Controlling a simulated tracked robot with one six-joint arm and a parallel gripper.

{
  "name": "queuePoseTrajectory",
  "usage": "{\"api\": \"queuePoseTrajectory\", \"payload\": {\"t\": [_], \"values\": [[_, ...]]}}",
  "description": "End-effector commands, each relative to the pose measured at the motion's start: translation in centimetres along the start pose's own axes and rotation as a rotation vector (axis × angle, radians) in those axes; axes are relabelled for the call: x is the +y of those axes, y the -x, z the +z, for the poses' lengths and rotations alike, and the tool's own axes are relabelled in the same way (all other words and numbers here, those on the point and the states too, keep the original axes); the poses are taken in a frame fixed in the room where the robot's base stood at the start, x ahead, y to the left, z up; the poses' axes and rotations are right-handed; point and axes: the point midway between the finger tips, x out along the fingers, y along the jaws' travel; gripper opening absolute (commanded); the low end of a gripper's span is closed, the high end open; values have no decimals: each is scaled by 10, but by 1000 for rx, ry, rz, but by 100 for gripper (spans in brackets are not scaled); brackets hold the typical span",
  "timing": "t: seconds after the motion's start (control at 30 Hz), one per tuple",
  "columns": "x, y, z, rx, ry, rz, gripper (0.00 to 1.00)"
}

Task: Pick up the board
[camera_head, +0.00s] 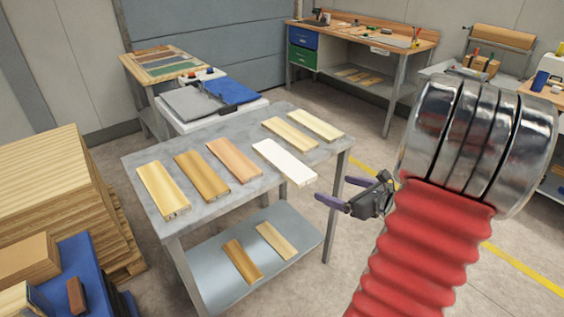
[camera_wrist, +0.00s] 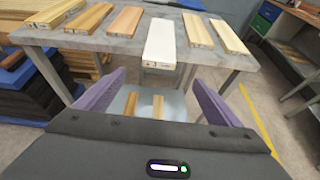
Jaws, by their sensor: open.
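Several boards lie flat on a grey metal table (camera_head: 143,157). A white board (camera_head: 284,162) sticks out a little over the table's near right edge, and it also shows in the middle of the wrist view (camera_wrist: 160,42). To its left lie a reddish-brown board (camera_head: 234,160), a brown board (camera_head: 201,174) and a yellow-tan board (camera_head: 163,188). Two pale boards lie behind it, one (camera_head: 290,134) and another (camera_head: 315,125). My gripper (camera_head: 326,193) is open and empty, just off the table's edge beside the white board's near end. Its purple fingers point toward the table.
A lower shelf (camera_head: 215,287) under the table holds two boards. Stacked wood (camera_head: 45,190) stands at the left. A workbench (camera_head: 360,38) stands at the back. A grey and blue unit (camera_head: 210,102) adjoins the table's far side. Open floor lies right of the table.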

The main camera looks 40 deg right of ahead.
Motion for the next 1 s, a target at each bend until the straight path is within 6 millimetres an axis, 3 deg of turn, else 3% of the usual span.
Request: {"api": "queuePoseTrajectory", "payload": {"t": [0.33, 0.8, 1.0], "values": [[1, -9, 0, 1, 3, 4, 88], [2, -76, 0, 2, 6, 7, 88], [2, -87, 1, 1, 4, 5, 88]]}}
